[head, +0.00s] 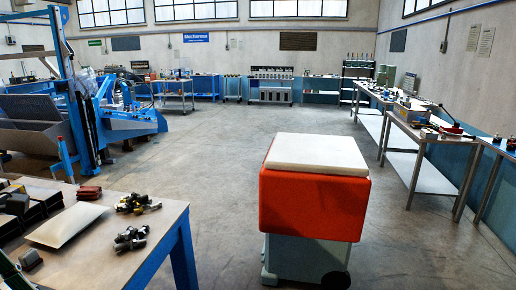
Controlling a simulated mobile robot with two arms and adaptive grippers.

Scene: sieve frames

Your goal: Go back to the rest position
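Neither of my grippers shows in the head view, and no part of my arms can be made out. Whether they are open or shut, or hold anything, cannot be seen. No sieve frame can be clearly told in this view.
A red box with a white top (315,205) stands on a grey wheeled base ahead, right of centre. A blue-legged table (95,255) with small dark parts is at the near left. Workbenches (430,135) line the right wall. Blue machinery (125,115) stands at left. The middle floor (230,170) is clear.

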